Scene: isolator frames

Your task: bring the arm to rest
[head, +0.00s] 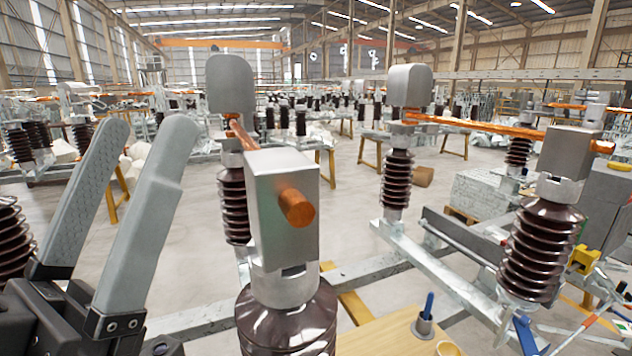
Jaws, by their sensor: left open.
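My left gripper (152,138) is at the left of the head view, close to the camera. Its two long grey fingers point up and stand apart, with nothing between them. Just right of it stands a metal box terminal (268,215) with a copper stub, on a dark brown ribbed insulator (290,318). The gripper appears apart from it. My right gripper does not show.
More isolator posts stand at the right, with a brown insulator (543,250) and a copper bar (475,125). Steel rails (425,265) cross the floor.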

